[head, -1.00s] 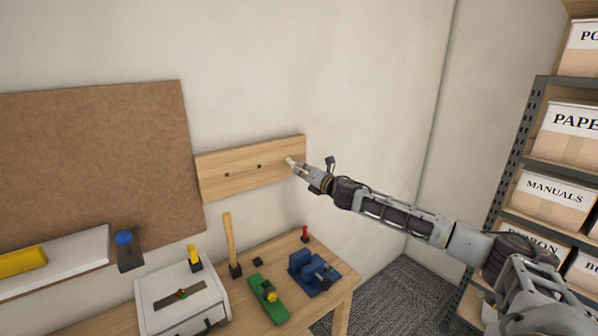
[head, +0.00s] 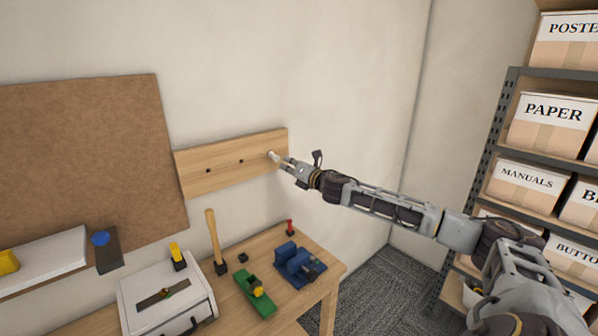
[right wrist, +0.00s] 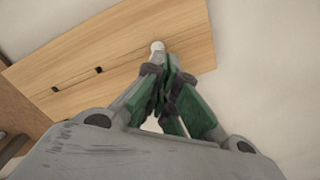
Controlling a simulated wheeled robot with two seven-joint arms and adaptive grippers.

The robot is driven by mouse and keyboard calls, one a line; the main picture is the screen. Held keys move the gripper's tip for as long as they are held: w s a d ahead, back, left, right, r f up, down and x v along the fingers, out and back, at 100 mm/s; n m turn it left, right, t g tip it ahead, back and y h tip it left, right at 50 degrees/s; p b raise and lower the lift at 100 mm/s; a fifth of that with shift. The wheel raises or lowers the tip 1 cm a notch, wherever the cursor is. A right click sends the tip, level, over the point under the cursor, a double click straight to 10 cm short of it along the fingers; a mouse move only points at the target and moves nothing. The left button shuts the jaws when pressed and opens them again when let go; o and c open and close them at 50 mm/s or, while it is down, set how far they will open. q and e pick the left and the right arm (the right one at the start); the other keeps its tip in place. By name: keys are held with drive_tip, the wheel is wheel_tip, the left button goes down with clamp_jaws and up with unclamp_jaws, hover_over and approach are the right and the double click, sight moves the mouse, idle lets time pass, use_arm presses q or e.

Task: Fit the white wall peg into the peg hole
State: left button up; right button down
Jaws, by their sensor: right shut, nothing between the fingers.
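The white wall peg (head: 271,155) sits at the right end of the wooden wall board (head: 225,172), with its rounded white end showing. In the right wrist view the peg (right wrist: 157,46) stands against the board (right wrist: 120,60), just beyond my fingertips. Its base and the hole at that spot are hidden, so I cannot tell how deep it sits. My right gripper (head: 283,162) is shut and empty, right at the peg; it also shows in the right wrist view (right wrist: 166,64). Whether the fingertips touch the peg is unclear. My left gripper is not in view.
Two dark open holes (head: 241,161) (head: 208,171) lie left of the peg. Below, the workbench (head: 325,273) holds a mallet (head: 213,240), a green tool (head: 255,295) and a blue vise (head: 298,263). A shelf with boxes (head: 553,113) stands at right.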

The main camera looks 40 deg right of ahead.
drive_tip(key=shift+s+d, duration=0.2)
drive_tip(key=shift+s, duration=1.4)
drive_tip(key=shift+s+a, duration=0.1)
drive_tip(key=shift+s, duration=0.45)
drive_tip(key=shift+s+d+f, duration=0.1)
drive_tip(key=shift+s+d, duration=0.2)
drive_tip(key=shift+s, duration=0.45)
drive_tip(key=shift+s+a, duration=0.2)
drive_tip(key=shift+s, duration=0.25)
idle(0.4)
drive_tip(key=shift+m, duration=0.3)
